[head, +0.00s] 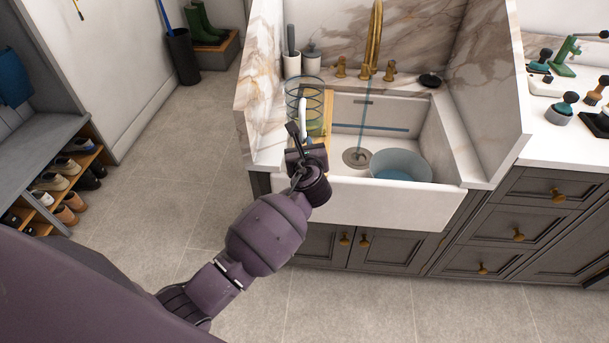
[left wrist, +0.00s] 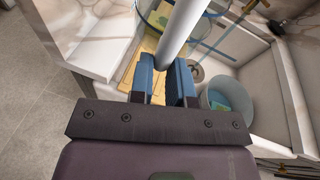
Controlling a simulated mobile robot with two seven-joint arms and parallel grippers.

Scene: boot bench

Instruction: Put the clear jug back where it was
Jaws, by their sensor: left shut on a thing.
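The clear jug (head: 305,88) shows as blue-tinted rings with a white handle (head: 303,118), at the left side of the sink. My left gripper (head: 306,150) is shut on this handle. In the left wrist view the pale handle (left wrist: 183,28) runs up from between the blue fingertips (left wrist: 167,82), and part of the jug's clear wall (left wrist: 158,14) shows behind it. The jug appears upright beside or over a yellow wooden board (head: 328,108); I cannot tell whether its base touches anything. My right gripper is not in view.
A clear tub (head: 402,163) with blue contents stands in the white sink (head: 310,203). A thin blue stream falls from the brass tap (head: 375,35) near the drain (head: 356,157). The right counter holds brushes (head: 563,105).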

